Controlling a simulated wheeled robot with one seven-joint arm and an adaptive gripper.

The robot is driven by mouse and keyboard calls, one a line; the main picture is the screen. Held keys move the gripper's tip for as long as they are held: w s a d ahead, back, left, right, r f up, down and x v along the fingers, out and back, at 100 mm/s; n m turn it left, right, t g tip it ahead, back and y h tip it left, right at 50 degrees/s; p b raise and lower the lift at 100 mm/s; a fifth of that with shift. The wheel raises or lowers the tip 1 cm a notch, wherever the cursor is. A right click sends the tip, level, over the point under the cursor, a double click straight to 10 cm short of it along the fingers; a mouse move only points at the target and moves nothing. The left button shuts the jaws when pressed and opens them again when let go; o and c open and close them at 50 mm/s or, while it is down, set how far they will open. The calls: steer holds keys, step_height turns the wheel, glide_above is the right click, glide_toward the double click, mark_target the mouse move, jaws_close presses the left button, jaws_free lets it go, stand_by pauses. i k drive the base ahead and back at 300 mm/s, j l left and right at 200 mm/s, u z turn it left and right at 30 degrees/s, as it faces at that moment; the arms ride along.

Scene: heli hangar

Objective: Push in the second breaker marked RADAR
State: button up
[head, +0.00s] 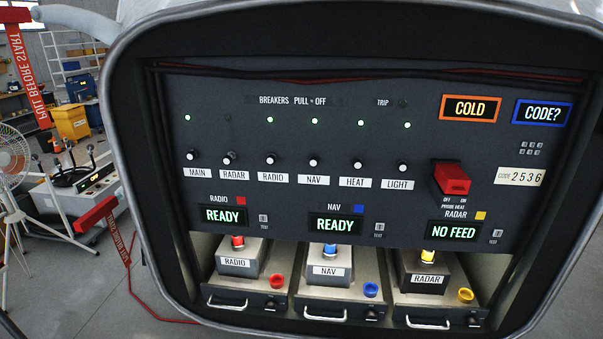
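The breaker row is in the head view, on the dark panel (350,130). The RADAR breaker (230,157) is second from the left, above its white RADAR label (234,175). The small lamp (228,118) above it is dark, while the lamps above the other breakers glow green. The RADAR breaker's knob looks a little different from its white-tipped neighbours, MAIN (191,155) and RADIO (273,161); how far it stands out is too small to tell. The RADAR display (454,232) reads NO FEED. My gripper is not in view.
A red guarded switch (451,180) marked PROBE HEAT juts out at the right. Three units with handles, RADIO (235,263), NAV (329,270) and RADAR (424,279), sit below the panel. A red streamer (120,240) hangs at the left. The space before the breakers looks clear.

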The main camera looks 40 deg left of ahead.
mark_target(227, 160)
steer(key=u, duration=1.9)
